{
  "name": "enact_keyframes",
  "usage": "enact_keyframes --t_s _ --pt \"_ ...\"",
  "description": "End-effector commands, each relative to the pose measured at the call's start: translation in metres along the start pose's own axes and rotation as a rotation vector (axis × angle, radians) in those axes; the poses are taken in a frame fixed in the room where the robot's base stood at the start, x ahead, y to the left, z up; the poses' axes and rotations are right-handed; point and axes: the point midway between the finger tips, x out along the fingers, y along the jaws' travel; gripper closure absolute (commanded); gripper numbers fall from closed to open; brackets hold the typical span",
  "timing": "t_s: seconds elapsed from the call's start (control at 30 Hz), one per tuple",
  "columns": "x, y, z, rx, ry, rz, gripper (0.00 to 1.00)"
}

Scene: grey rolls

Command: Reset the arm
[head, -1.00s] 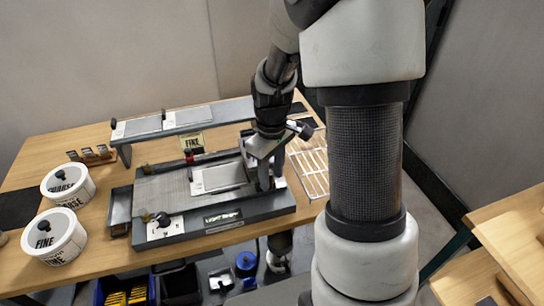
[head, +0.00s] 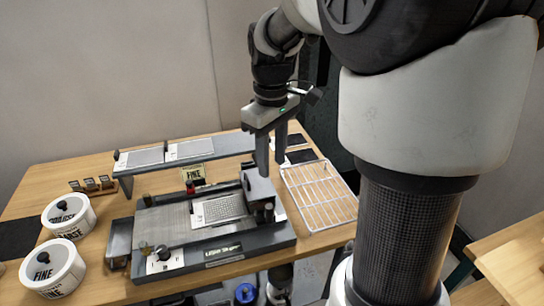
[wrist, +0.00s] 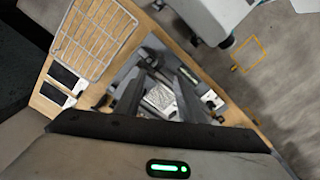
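My gripper (head: 272,168) hangs fingers-down above the right end of the grey bench device (head: 215,240). Its two fingers are apart with nothing between them. The wrist view also shows the gripper (wrist: 163,82) open, with the device behind the fingers. A light perforated plate (head: 219,208) lies on the device bed, left of and below the fingers. My arm rises from the gripper to the upper right.
A white wire rack (head: 318,196) lies right of the device. A raised grey shelf (head: 190,150) with two plates stands behind. Two round white tubs (head: 52,268) (head: 68,215) stand at left. Another wooden table (head: 510,255) is at lower right. Space above the bench is free.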

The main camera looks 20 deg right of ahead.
Motion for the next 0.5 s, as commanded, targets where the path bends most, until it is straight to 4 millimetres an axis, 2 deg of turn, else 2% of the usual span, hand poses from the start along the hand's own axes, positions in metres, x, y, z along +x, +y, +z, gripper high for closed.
enact_keyframes --t_s 0.37,0.5 --pt "0.000 0.000 0.000 0.000 0.001 0.000 0.64" --pt "-0.015 -0.006 0.005 0.025 0.023 0.018 0.64"
